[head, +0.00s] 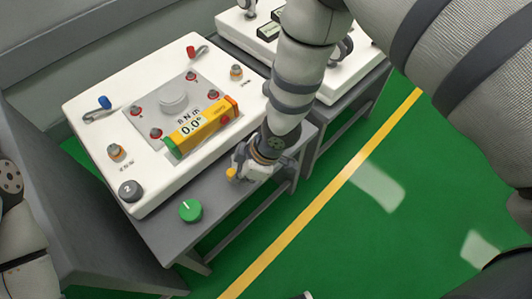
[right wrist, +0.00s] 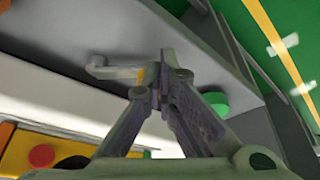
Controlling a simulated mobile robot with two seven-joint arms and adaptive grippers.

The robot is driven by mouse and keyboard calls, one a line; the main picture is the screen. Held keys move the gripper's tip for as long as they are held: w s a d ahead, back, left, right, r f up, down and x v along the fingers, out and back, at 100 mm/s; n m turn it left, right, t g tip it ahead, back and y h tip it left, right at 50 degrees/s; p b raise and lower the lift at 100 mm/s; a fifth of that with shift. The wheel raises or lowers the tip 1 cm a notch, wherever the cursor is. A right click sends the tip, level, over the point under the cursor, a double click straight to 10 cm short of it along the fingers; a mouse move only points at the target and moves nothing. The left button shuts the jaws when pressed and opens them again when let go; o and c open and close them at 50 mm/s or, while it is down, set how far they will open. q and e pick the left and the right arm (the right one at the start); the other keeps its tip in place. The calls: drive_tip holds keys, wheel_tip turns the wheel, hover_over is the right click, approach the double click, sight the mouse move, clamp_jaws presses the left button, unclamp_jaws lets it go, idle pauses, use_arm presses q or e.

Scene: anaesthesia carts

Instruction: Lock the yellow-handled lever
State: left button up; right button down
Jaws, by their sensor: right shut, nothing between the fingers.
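The yellow-handled lever (head: 231,174) is at the front right edge of the white device (head: 83,125). My right gripper (head: 243,172) is right beside the yellow handle and hides most of the lever in the head view. In the right wrist view the lever's grey arm (right wrist: 116,72) runs left from the fingertips (right wrist: 160,82), with a bit of yellow handle (right wrist: 140,76) showing against the near finger. The fingers are shut with nothing between them. Whether they touch the handle, I cannot tell. My left gripper is out of view; only part of my left arm shows.
The device also has a blue-handled lever (head: 104,102), a red-handled lever (head: 191,51) and a yellow display unit (head: 200,127). A green knob (head: 191,210) and a dark round knob (head: 130,190) are at the front. Another white device (head: 235,28) stands behind. Green floor (head: 345,230) is clear at right.

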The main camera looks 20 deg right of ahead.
use_arm(q)
drive_tip(key=shift+w+r, duration=0.1)
use_arm(e)
drive_tip(key=shift+a, duration=0.8)
drive_tip(key=shift+w+a, duration=0.1)
idle(1.1)
